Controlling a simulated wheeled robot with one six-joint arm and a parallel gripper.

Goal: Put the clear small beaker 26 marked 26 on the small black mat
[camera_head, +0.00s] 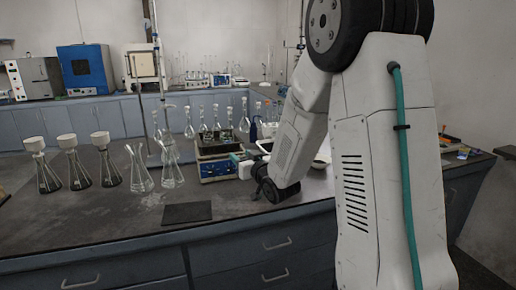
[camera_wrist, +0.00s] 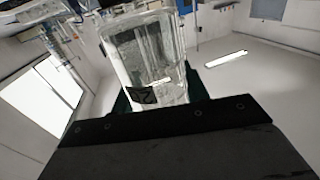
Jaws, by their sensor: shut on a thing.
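The clear beaker (camera_wrist: 150,62) fills the upper middle of the wrist view. It is see-through, with a small dark patch low on its side; I cannot read a number on it. My gripper (camera_wrist: 156,92) is shut on it, with dark green fingers at its two sides. In the head view, my wrist is bent low over the bench, and the beaker in the jaws cannot be made out clearly. The small black mat (camera_head: 187,213) lies flat and bare near the bench's front edge, to the left of my wrist.
An instrument with a blue front (camera_head: 215,170) stands behind the mat, close to my wrist. Two clear conical flasks (camera_head: 138,170) stand behind and left of the mat. Several flasks with white tops (camera_head: 75,165) stand further left. The bench around the mat is clear.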

